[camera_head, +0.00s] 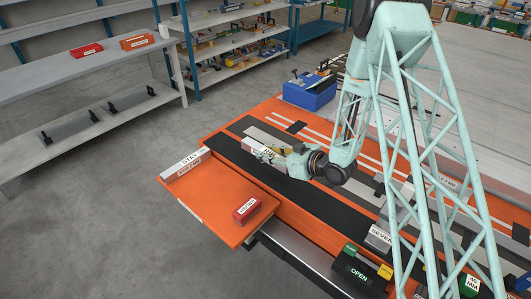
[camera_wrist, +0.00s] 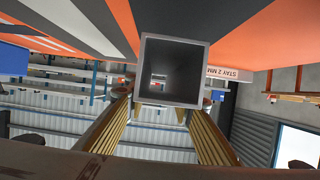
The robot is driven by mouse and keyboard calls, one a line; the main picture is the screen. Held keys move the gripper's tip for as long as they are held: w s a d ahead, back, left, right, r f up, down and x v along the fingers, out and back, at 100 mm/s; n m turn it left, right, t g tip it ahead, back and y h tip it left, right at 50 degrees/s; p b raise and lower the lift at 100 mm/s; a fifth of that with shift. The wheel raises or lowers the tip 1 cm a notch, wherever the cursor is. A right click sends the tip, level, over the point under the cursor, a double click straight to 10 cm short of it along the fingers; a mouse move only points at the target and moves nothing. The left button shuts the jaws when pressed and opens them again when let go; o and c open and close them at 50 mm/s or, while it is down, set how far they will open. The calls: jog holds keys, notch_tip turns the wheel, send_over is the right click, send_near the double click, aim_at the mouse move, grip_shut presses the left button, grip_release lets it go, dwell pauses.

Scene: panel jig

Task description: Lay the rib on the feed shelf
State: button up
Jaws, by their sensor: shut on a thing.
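The rib, a grey square hollow tube (camera_wrist: 144,70), shows end-on in the wrist view between the fingertips of my gripper (camera_wrist: 172,98). My gripper is shut on it. In the head view my gripper (camera_head: 268,153) lies low over the dark strips of the orange table, beside a light grey bar with a lettered end (camera_head: 249,147), which seems to be the rib. The fingers partly hide it; whether it touches the table I cannot tell. The orange shelf (camera_head: 205,205), apparently the feed shelf, juts out at the table's left side, left of my gripper.
On the orange shelf, a "STAY" labelled bar (camera_head: 187,163) lies along the back edge and a red block (camera_head: 246,209) sits near the right corner. The shelf's middle is clear.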

dwell(0.6)
jog(key=shift+w+d+r+m+t+h, duration=0.1)
jog(key=shift+w+d+m+t+h, duration=0.15)
jog(key=shift+d, duration=0.15)
jog(key=shift+w+d+r+m+t+h, duration=0.1)
jog(key=shift+w+d+m+t+h, duration=0.05)
jog(key=shift+d+m+t, duration=0.15)
jog(key=d+m+t+h, duration=0.1)
jog(key=d, duration=0.3)
jog(key=w+d+m+t+h, duration=0.1)
jog(key=d+m+h, duration=0.1)
jog(key=d, duration=0.2)
jog(key=w+d+r+m+t+h, duration=0.1)
jog(key=d+m+h, duration=0.1)
jog(key=d, duration=0.2)
jog(key=shift+w+t, duration=0.25)
jog(key=s+d+r+m+t+h, duration=0.1)
jog(key=d+m+h, duration=0.3)
jog(key=d, duration=0.9)
jog(key=shift+s+h, duration=0.7)
jog(key=shift+a+m, duration=0.1)
jog(key=shift+m, duration=0.15)
